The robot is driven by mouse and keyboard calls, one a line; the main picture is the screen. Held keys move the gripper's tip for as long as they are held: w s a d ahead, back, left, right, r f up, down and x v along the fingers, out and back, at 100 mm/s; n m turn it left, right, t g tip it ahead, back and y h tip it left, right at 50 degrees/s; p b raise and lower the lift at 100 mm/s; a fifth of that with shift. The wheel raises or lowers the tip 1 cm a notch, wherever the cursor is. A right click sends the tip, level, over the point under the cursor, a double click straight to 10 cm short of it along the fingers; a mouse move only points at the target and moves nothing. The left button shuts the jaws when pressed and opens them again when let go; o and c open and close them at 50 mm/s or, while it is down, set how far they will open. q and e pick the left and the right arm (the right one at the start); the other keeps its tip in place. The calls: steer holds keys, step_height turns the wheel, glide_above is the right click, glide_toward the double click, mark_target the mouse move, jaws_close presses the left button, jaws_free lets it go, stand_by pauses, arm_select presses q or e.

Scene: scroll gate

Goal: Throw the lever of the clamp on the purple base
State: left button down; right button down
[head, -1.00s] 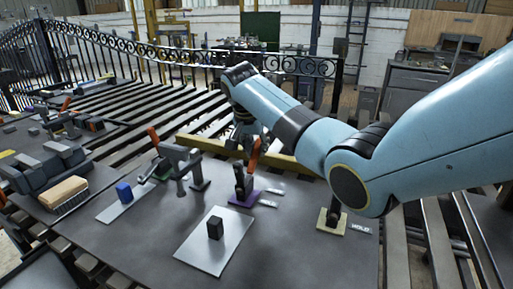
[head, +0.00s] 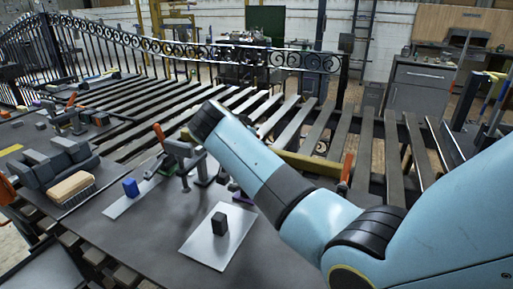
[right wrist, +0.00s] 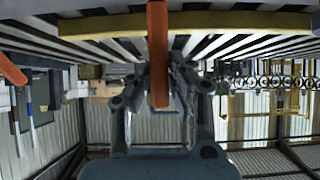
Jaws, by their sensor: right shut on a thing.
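In the right wrist view, my right gripper (right wrist: 160,98) is shut on an orange lever (right wrist: 158,45), which stands between the two fingers. The base under this lever cannot be seen. A second orange lever (right wrist: 10,68) shows at the left edge, apart from the gripper. My left gripper is in neither view.
Left of my arm stands a grey clamp with an orange lever (head: 158,132). Another orange lever (head: 347,168) rises behind my arm.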

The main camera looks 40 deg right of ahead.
steer(key=shift+s+a+h+b, duration=0.2)
steer(key=shift+a+h+b, duration=0.15)
steer(key=shift+h+b, duration=0.15)
steer(key=c, duration=1.2)
jaws_free()
steer(key=shift+c, duration=0.2)
steer(key=shift+r, duration=0.1)
step_height(320, 180, up, 10)
